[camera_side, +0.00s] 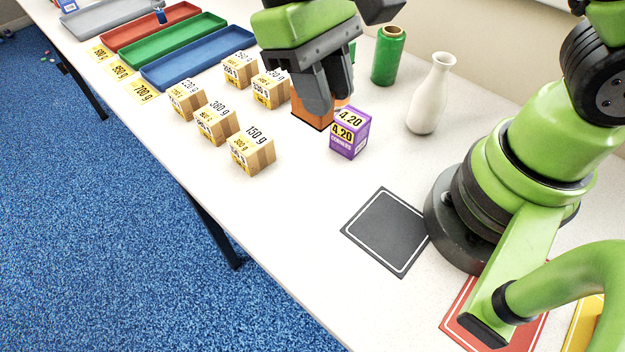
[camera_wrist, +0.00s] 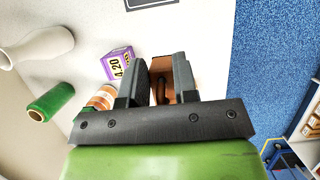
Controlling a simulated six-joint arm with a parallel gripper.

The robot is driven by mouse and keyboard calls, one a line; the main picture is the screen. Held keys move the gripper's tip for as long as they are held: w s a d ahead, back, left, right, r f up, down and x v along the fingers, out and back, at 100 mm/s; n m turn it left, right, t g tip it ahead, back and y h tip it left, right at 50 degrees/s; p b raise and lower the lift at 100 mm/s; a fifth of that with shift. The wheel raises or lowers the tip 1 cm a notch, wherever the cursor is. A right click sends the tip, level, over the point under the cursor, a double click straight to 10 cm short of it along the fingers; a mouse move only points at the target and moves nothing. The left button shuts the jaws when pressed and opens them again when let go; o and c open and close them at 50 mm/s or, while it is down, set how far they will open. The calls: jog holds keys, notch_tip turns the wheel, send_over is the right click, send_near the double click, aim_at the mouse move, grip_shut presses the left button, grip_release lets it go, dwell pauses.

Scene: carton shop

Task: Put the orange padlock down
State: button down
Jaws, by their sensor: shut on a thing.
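My gripper (camera_side: 328,98) is shut on an orange thing that I take to be the orange padlock (camera_side: 306,119). In the side view its orange body shows low between the fingers, at or just above the white table; contact is hard to tell. In the wrist view the padlock (camera_wrist: 161,64) shows orange-brown between my two fingers (camera_wrist: 160,85), with dark parts nearer the palm. The fingers hide much of it. A purple and white carton marked 4.20 (camera_side: 350,133) stands close to its right in the side view, and also shows in the wrist view (camera_wrist: 118,64).
Several small tan cartons with yellow labels (camera_side: 219,123) stand left of my gripper. Blue (camera_side: 200,58), green (camera_side: 172,40) and red (camera_side: 150,27) trays lie farther left. A green roll (camera_side: 388,56) and white vase (camera_side: 432,95) stand behind. A dark square mat (camera_side: 387,231) lies bare.

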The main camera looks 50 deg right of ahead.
notch_tip(320, 180, down, 14)
jog(key=shift+f, duration=0.1)
dwell(0.5)
jog(key=c, duration=0.9)
grip_release()
jog(key=shift+f, duration=0.15)
jog(key=v, duration=1.2)
jog(key=shift+r, duration=0.25)
